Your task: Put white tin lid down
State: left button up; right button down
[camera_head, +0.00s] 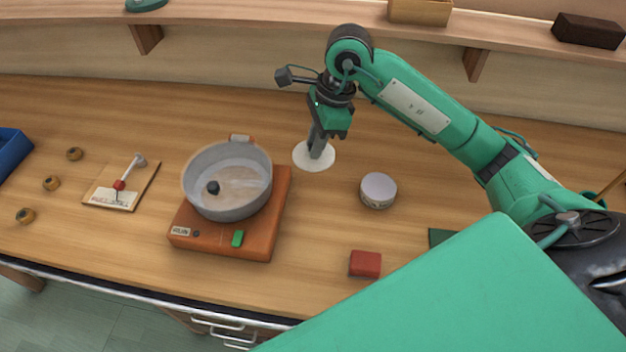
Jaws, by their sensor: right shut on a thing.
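The white tin lid (303,157) is a flat, round white disc behind and right of the pot. My right gripper (319,150) points down at it, with its fingers shut on the lid's middle. The lid looks level and at or close to the tabletop; I cannot tell whether it touches the wood. The fingers hide part of the lid. A small round tin (378,188) with a pale top and a patterned side stands apart, to the right and nearer. My left gripper is out of view.
A grey pot (200,195) sits on an orange burner (250,245) left of the lid. A red block (365,264) lies in front of the tin. A board (105,190) with a small tool and several round knobs are left. Bare wood (230,110) lies behind the pot.

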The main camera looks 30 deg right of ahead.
notch_tip(320, 180, down, 8)
jog(key=shift+f+p, duration=0.2)
jog(key=shift+p, duration=0.4)
jog(key=shift+f, duration=0.6)
notch_tip(320, 180, down, 3)
jog(key=shift+p, duration=0.4)
jog(key=shift+f, duration=0.3)
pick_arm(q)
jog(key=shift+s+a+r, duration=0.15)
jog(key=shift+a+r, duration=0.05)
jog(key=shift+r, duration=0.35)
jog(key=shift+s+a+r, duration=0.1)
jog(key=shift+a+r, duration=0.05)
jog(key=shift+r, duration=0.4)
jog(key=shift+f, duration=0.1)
pick_arm(e)
jog(key=shift+f, duration=0.1)
jog(key=shift+f+b, duration=0.15)
jog(key=shift+b, duration=0.15)
jog(key=c, duration=1.3)
grip_release()
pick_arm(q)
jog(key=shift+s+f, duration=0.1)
